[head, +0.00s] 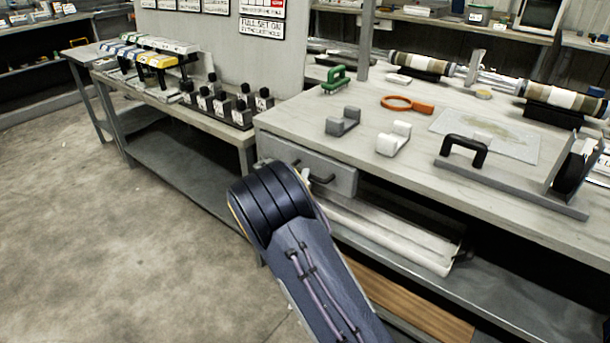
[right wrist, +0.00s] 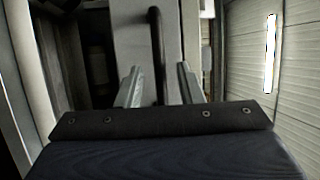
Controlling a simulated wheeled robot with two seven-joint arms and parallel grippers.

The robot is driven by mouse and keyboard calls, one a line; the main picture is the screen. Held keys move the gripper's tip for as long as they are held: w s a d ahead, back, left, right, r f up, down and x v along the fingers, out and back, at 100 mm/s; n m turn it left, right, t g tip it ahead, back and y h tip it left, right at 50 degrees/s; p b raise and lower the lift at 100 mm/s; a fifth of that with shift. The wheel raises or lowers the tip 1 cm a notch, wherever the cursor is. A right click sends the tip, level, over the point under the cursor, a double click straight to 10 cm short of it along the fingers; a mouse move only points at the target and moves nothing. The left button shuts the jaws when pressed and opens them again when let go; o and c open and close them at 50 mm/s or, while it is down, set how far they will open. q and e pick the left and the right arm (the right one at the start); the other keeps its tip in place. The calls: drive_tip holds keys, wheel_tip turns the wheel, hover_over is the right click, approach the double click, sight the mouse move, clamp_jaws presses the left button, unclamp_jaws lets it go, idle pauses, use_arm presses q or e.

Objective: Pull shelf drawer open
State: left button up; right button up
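The shelf drawer (head: 341,180) is a grey front under the near left corner of the right-hand workbench; it looks shut or nearly so. Its dark bar handle (head: 321,180) shows just right of my right wrist. In the head view my right arm hides its own fingers and part of the drawer. In the right wrist view my right gripper (right wrist: 160,86) is open, its two fingers apart. The dark handle (right wrist: 157,45) lies between them in the picture, against the grey drawer front (right wrist: 132,38). Contact cannot be told. My left gripper is not in view.
The workbench top (head: 290,118) holds grey blocks, an orange ring (head: 407,104), a green clamp (head: 337,80) and a black-handled tool (head: 463,150). White core liners (head: 400,235) lie on the shelf below. A lower bench (head: 150,92) adjoins left. The floor (head: 110,230) left of my arm is clear.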

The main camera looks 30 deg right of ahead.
drive_tip(key=shift+x, duration=1.6)
drive_tip(key=shift+c, duration=0.4)
clamp_jaws()
drive_tip(key=shift+f, duration=0.1)
